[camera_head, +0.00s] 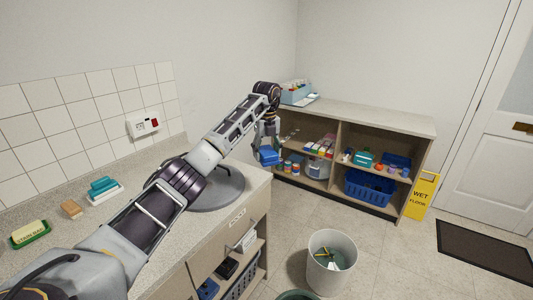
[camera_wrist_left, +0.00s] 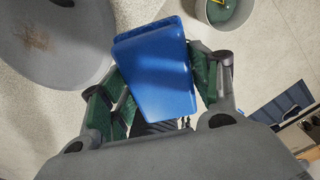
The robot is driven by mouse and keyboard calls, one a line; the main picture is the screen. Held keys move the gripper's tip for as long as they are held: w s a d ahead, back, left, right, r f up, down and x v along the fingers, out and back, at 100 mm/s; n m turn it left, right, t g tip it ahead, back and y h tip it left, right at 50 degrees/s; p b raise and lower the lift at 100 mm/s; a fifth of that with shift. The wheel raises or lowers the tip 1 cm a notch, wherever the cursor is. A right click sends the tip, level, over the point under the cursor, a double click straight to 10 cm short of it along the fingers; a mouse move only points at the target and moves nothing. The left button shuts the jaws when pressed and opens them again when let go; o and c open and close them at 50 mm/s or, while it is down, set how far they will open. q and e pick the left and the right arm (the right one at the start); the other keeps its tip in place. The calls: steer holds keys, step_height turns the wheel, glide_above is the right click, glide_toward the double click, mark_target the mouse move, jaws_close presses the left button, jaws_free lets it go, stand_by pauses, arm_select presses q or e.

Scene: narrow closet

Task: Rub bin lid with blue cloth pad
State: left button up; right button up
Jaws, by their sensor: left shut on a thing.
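The blue cloth pad (camera_head: 268,156) is held in my left gripper (camera_head: 267,143), above and near the counter's right end. In the left wrist view the pad (camera_wrist_left: 155,68) sits between the two green-padded fingers of the gripper (camera_wrist_left: 156,92), which are shut on it. The bin lid (camera_head: 212,192) is a grey round disc lying on the counter, partly hidden behind my left arm. In the left wrist view the lid (camera_wrist_left: 72,65) fills the upper left and carries a brownish smudge. The pad appears beside the lid, apart from it. My right gripper is not in view.
A white bin (camera_head: 332,278) with bits of rubbish stands on the floor. A soap dish (camera_head: 30,234), a wooden block (camera_head: 71,209) and a teal sponge on a tray (camera_head: 103,186) lie on the counter left. A stocked shelf (camera_head: 385,122) stands behind.

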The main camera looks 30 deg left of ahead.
arm_select(q)
steer(key=n, duration=0.6)
steer(key=shift+s+d+r+n, duration=0.25)
steer(key=shift+r+n, duration=0.1)
steer(key=shift+n, duration=0.05)
steer(key=s+a+f, duration=0.2)
steer(key=s+a, duration=0.9)
steer(key=a, duration=0.1)
steer(key=s+a+f, duration=0.3)
steer(key=s+a, duration=0.8)
steer(key=a, duration=0.1)
steer(key=shift+s+a, duration=0.3)
steer(key=shift+s, duration=0.05)
steer(key=shift+s+a, duration=0.2)
steer(key=shift+s, duration=0.1)
